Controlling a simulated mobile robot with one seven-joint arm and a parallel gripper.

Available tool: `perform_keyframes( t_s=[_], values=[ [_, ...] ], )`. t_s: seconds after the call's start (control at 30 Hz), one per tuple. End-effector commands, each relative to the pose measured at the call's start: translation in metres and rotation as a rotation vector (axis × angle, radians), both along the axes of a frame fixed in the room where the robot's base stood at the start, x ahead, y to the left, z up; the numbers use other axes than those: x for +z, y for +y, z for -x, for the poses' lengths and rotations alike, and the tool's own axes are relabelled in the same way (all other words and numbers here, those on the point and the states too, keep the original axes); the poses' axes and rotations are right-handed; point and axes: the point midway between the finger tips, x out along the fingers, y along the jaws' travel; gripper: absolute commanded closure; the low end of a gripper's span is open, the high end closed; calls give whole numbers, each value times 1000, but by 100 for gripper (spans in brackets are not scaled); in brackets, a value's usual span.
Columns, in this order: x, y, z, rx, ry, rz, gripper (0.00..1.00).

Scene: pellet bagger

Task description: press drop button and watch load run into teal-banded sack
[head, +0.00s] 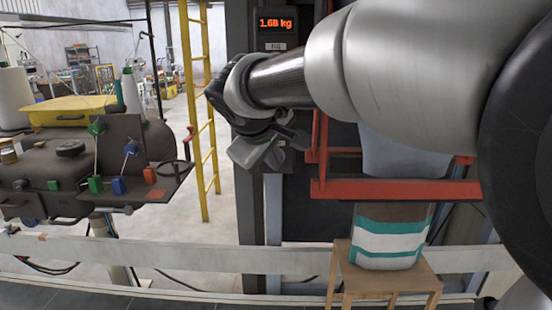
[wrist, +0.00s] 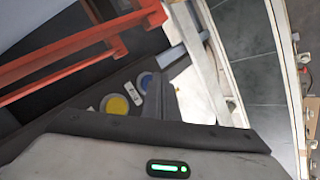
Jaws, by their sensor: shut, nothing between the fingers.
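My gripper (head: 268,154) is in front of the dark machine column in the head view, below the weight display (head: 276,23), which reads 1.68 kg. It is shut and empty. In the wrist view its dark fingers (wrist: 168,98) are close to a panel with a yellow button (wrist: 116,105) and a blue button (wrist: 145,81). I cannot read their labels or tell contact. The teal-banded sack (head: 388,240), with white and teal bands, stands upright on a wooden stool (head: 392,280) under the pale spout (head: 400,150). Its inside is hidden.
A red guard frame (head: 395,190) crosses in front of the spout, right of my gripper. A pale rail (head: 180,252) runs low across the front.

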Motion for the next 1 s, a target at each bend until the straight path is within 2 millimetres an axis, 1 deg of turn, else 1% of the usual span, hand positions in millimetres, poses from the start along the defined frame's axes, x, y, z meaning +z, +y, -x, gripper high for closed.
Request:
perform_keyframes(
  t_s=[1.0],
  values=[
    [0, 0, -9, 0, 1, 1, 100]
  ],
)
